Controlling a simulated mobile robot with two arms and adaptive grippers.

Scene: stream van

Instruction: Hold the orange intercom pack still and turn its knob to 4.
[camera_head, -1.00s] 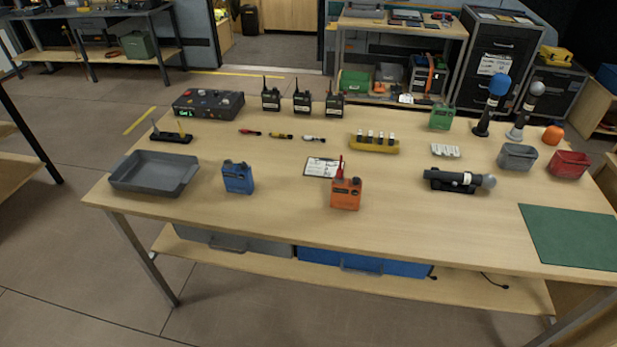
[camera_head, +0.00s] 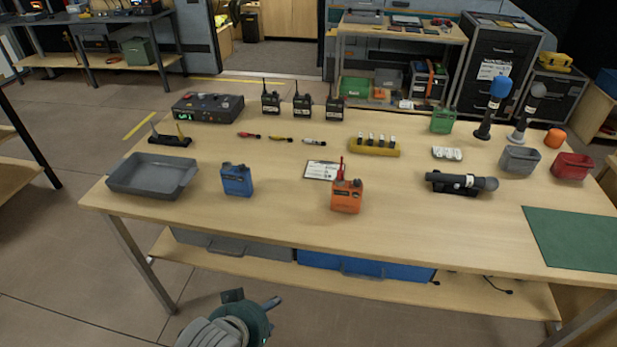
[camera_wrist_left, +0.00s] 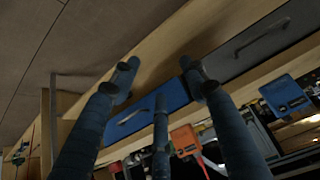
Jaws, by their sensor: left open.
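The orange intercom pack (camera_head: 346,198) stands upright near the front middle of the table, with a red upright piece at its top left. Its knob is too small to read. It also shows in the left wrist view (camera_wrist_left: 184,139), beyond my fingers and apart from them. My left gripper (camera_head: 250,303) is low in front of the table, below the tabletop and to the left of the pack. In the left wrist view its fingers (camera_wrist_left: 158,82) are spread and hold nothing. My right gripper is not in view.
A blue pack (camera_head: 237,180) stands to the left of the orange one, and a clipboard (camera_head: 320,170) lies just behind it. The tabletop in front of the pack is clear. Drawers (camera_head: 365,267) hang under the table.

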